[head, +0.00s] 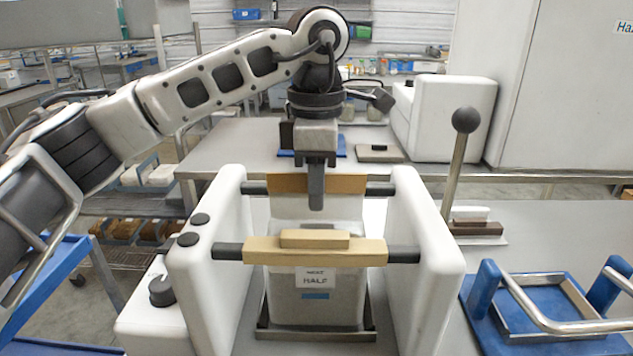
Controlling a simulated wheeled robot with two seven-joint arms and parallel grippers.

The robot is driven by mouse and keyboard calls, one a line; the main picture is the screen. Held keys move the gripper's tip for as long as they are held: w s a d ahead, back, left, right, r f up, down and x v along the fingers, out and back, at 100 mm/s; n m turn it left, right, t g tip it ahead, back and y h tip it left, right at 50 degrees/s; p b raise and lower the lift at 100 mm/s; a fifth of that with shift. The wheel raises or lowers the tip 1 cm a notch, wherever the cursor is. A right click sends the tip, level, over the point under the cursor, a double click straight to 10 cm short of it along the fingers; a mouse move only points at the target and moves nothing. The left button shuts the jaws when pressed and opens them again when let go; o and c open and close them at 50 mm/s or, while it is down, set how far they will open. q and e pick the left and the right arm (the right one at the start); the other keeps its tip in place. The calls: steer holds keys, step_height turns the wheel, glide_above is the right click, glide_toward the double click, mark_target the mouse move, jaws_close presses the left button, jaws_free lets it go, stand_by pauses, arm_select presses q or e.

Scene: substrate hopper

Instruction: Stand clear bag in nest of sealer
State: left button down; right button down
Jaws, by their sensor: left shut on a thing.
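The clear bag (345,308) looks greyish and stands upright between the two white side walls of the sealer (425,260). A white label on its front shows the word HALF above a blue strip. The bag's foot is at the metal nest (270,334) low between the walls; I cannot tell whether it rests fully on the bottom. My left gripper (316,203) points down from above and is shut on the bag's top edge, between the sealer's rear brown bar and front tan bar (315,250). The front bar hides the bag's middle. My right gripper is out of view.
A lever with a dark ball knob (466,120) rises right of the sealer. A blue fixture with a metal handle (545,310) lies at the right. A white box-like machine (445,118) stands on the table behind. Bare tabletop (560,225) shows at the right.

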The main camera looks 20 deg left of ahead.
arm_select(q)
steer(key=shift+r, duration=0.1)
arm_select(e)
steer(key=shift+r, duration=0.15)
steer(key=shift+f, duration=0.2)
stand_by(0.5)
arm_select(q)
steer(key=shift+f+b, duration=0.35)
steer(key=shift+f, duration=0.2)
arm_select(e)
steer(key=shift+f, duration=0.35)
arm_select(q)
steer(key=c, duration=1.4)
jaws_free()
steer(key=shift+f, duration=0.2)
step_height(320, 180, up, 16)
steer(key=p, duration=0.2)
steer(key=shift+r, duration=0.15)
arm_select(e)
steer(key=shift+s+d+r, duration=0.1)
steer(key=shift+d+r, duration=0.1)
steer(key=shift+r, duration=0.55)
